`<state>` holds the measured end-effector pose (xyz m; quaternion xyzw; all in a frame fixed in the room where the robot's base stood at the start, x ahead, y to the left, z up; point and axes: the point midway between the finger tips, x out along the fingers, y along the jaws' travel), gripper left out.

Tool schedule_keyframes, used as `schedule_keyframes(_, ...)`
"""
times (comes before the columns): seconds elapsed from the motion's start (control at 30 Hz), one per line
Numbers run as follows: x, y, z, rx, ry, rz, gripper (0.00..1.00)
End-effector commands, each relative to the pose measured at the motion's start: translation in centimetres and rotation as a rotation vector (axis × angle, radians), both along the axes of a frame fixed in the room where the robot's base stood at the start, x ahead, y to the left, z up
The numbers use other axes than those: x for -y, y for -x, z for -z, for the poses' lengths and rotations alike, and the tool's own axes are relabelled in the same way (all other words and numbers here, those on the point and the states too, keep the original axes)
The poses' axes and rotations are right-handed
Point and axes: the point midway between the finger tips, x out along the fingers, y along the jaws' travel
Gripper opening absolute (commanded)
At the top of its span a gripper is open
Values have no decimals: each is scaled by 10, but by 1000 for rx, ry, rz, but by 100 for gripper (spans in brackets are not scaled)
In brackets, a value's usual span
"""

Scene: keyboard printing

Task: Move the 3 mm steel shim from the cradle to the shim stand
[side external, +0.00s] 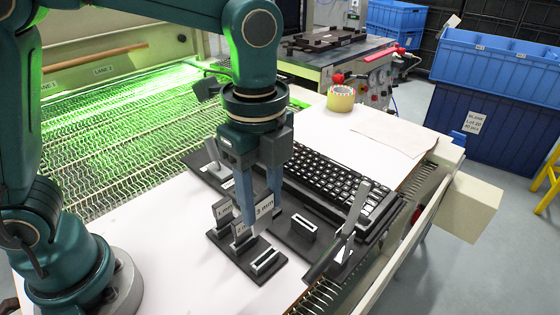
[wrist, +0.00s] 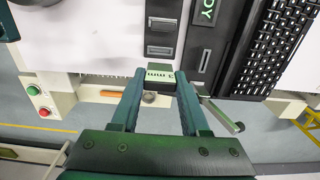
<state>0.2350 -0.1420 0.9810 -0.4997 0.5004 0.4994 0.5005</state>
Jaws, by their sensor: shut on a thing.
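My gripper (side external: 262,212) is shut on the 3 mm steel shim (side external: 265,207), a small block with a "3 mm" label. The wrist view shows the shim (wrist: 159,74) between my two fingertips. In the side view it is held upright above the black shim stand (side external: 240,267), with its lower edge partly hidden. The stand holds the labelled 1 mm shim (side external: 223,211) and 2 mm shim (side external: 241,233); a white-edged slot (side external: 265,262) shows at its front. The cradle (side external: 303,226), with a white-edged slot, is to the right and looks empty.
A black keyboard (side external: 330,183) lies behind the cradle. A lever-like grey part (side external: 352,222) stands up at the right. A tape roll (side external: 341,98) is farther back. The white table (side external: 160,245) is clear left of the stand.

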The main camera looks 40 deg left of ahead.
Motion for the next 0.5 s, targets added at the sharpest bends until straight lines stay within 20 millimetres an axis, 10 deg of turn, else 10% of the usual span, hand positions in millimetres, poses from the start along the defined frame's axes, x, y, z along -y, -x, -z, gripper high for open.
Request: schedule_keyframes(0.5, 0, 1, 30, -4, -1, -1, 0)
